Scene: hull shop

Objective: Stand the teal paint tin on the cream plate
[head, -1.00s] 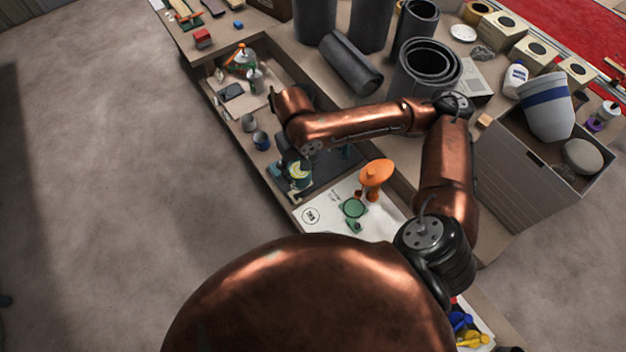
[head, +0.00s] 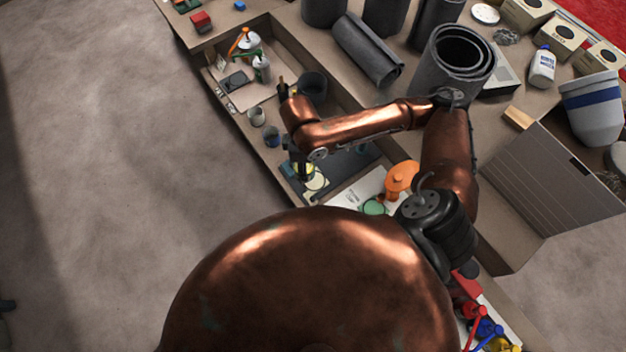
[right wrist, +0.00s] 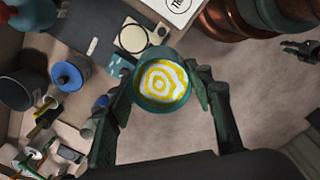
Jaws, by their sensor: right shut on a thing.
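The teal paint tin (right wrist: 162,84) is between the fingers of my right gripper (right wrist: 160,95) in the right wrist view, its top showing yellow and white swirls. My right gripper is shut on its sides. In the head view the tin (head: 302,168) is small and partly hidden by my right gripper (head: 299,165). The cream plate (right wrist: 131,38), a squarish piece with a dark ring, lies just beyond the tin; it also shows in the head view (head: 315,181), right beside the tin. The tin appears held off it. My left gripper (right wrist: 286,46) shows small at the right edge, its opening unclear.
A blue-topped pot (right wrist: 68,76) and a dark bin (right wrist: 20,88) stand near the gripper. An orange object (head: 402,177) and a green round piece (head: 374,207) lie farther right along the bench. Grey rolls (head: 455,62) stand behind my arm. The floor left of the bench is clear.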

